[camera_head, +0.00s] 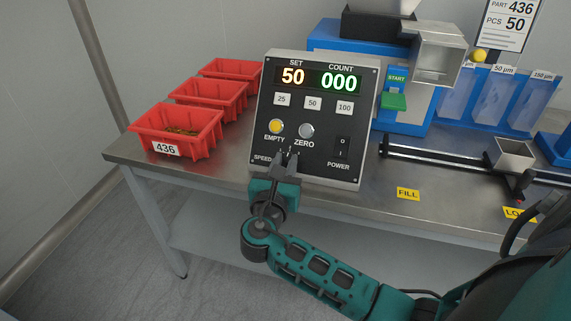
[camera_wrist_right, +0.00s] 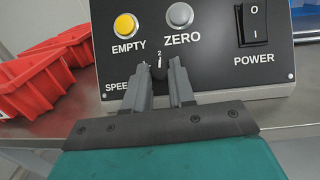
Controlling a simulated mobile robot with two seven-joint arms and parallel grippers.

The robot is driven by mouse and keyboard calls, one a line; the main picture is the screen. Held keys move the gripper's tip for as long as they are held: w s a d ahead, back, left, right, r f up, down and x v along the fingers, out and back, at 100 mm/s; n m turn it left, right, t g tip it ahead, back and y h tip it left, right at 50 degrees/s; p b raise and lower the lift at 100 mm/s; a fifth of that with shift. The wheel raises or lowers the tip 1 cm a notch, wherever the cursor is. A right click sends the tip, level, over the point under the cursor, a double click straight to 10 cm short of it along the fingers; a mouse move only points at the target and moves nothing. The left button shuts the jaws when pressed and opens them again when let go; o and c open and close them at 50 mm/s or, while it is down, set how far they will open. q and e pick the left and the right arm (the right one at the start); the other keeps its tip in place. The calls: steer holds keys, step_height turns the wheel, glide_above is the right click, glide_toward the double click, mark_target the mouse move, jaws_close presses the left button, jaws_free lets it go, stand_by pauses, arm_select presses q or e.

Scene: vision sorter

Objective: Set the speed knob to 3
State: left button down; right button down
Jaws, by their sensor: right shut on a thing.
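The control panel (camera_head: 345,118) stands on the steel table and shows SET 50 and COUNT 000. My right gripper (camera_head: 287,158) is at the panel's lower left, by the "SPEED" label, and covers most of the speed knob in the head view. In the right wrist view the dark speed knob (camera_wrist_right: 160,70) sits between the two fingers of my right gripper (camera_wrist_right: 158,72), which are shut on it. A digit "2" shows just above the knob. The other scale marks are mostly hidden, so the knob's exact setting cannot be read. My left gripper is not in view.
Above the knob are the yellow EMPTY button (camera_head: 276,126) and grey ZERO button (camera_head: 306,131). The POWER switch (camera_head: 342,146) is to the right. Several red bins (camera_head: 180,120) stand left of the panel. A rail (camera_head: 440,158) and small metal cup (camera_head: 510,153) are at right.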

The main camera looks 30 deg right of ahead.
steer(key=m+g, duration=0.1)
steer(key=m, duration=0.1)
steer(key=m+g+h, duration=0.1)
steer(key=m+g, duration=0.1)
steer(key=m, duration=0.1)
steer(key=m+g+h, duration=0.1)
steer(key=m, duration=0.1)
steer(key=shift+w+a+r+m, duration=0.15)
steer(key=shift+w+a+m, duration=0.1)
steer(key=shift+w+m, duration=0.15)
steer(key=shift+w+r+m+g+h, duration=0.15)
steer(key=shift+m+g, duration=0.8)
steer(key=shift+m, duration=0.5)
steer(key=shift+w+m+g+h, duration=0.15)
steer(key=shift+m+g, duration=0.8)
steer(key=shift+m, duration=0.5)
steer(key=shift+s, duration=0.1)
steer(key=c, duration=1)
jaws_free()
steer(key=shift+o, duration=0.2)
